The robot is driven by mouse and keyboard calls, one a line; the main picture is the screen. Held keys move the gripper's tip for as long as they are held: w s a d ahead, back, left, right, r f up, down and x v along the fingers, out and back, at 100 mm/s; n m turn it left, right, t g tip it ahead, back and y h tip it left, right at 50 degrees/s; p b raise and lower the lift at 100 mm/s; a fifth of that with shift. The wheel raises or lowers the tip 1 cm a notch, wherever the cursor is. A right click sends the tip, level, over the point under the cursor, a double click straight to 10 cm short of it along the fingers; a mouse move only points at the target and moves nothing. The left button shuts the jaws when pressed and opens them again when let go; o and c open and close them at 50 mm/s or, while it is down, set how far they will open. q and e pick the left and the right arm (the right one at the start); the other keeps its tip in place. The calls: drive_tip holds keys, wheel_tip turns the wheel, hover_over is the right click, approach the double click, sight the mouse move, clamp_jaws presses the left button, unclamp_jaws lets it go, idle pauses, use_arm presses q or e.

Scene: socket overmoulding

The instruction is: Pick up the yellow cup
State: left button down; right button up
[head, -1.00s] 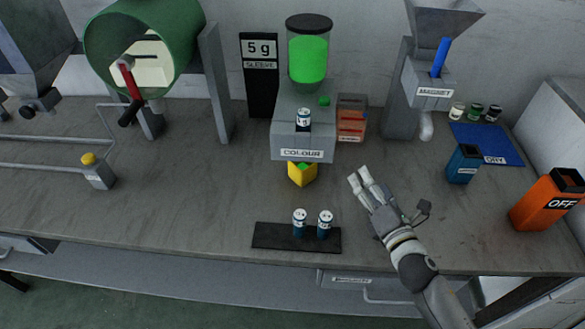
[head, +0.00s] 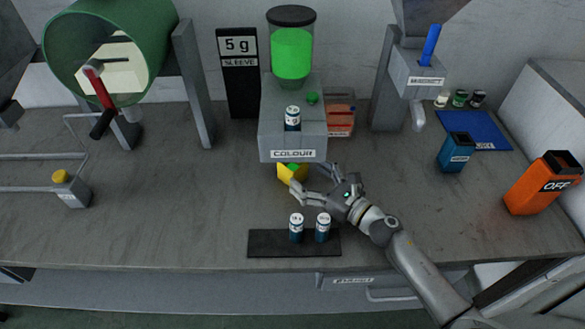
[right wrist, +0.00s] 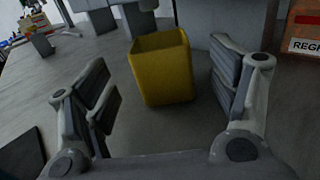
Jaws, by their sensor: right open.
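The yellow cup (head: 287,173) stands upright on the bench in front of the grey COLOUR dispenser, with something green at its top in the head view. My right gripper (head: 298,178) is open, its fingers pointing left toward the cup, with one finger partly in front of it. In the right wrist view the yellow cup (right wrist: 162,68) stands ahead, between and just beyond the two open fingers (right wrist: 165,95), untouched as far as I can see. My left gripper is not in view.
The COLOUR dispenser (head: 292,142) stands directly behind the cup. Two small canisters (head: 296,228) (head: 322,228) stand on a black mat (head: 265,244) in front. A red-labelled box (head: 341,120) is behind right.

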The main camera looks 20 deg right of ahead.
sight(302, 169)
drive_tip(key=shift+w+a+r, duration=0.15)
drive_tip(key=shift+w+a, duration=0.1)
drive_tip(key=shift+w, duration=0.25)
drive_tip(key=p+x, duration=0.1)
drive_tip(key=x, duration=0.2)
drive_tip(key=shift+w+p, duration=0.15)
drive_tip(key=shift+p, duration=0.15)
drive_tip(key=shift+w+a, duration=0.25)
drive_tip(key=shift+w, duration=0.2)
drive_tip(key=c, duration=1.1)
